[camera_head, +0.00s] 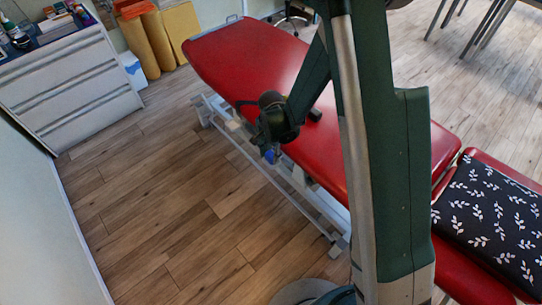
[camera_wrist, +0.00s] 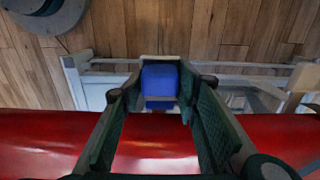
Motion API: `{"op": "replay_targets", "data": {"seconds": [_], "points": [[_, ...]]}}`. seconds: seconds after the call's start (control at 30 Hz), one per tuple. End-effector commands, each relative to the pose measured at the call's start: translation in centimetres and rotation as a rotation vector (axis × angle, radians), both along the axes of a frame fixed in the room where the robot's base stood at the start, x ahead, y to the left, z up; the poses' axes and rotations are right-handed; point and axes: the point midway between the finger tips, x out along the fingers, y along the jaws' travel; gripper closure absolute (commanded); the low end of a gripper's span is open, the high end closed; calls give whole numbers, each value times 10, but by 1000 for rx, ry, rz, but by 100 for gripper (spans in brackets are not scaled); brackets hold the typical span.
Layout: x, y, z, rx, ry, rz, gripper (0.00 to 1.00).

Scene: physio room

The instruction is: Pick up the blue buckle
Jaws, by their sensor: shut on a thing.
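The blue buckle (camera_wrist: 160,82) shows in the wrist view as a small blue block between the tips of my gripper (camera_wrist: 160,93). The two fingers close on it from left and right. In the head view my gripper (camera_head: 270,146) hangs at the near long edge of the red treatment table (camera_head: 247,58), and a bit of the blue buckle (camera_head: 270,156) shows below it. The rest of the buckle is hidden by the gripper there. In the wrist view the red table surface (camera_wrist: 45,140) lies behind the fingers.
The table's pale metal frame (camera_head: 262,172) runs below its edge. A black cushion with white leaves (camera_head: 490,215) lies on the right end. A white drawer cabinet (camera_head: 72,85) and yellow rolls (camera_head: 180,30) stand at the back left. The wooden floor (camera_head: 165,205) in front is clear.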

Motion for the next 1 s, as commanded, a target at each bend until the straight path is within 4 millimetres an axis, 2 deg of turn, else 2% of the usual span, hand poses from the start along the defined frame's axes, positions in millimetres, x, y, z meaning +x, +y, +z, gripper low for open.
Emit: {"op": "replay_targets", "data": {"seconds": [0.6, 0.8, 1.0], "points": [[0, 0, 75, 0, 0, 0, 82], [1, 0, 86, 0, 0, 0, 82], [0, 0, 88, 0, 0, 0, 82]]}}
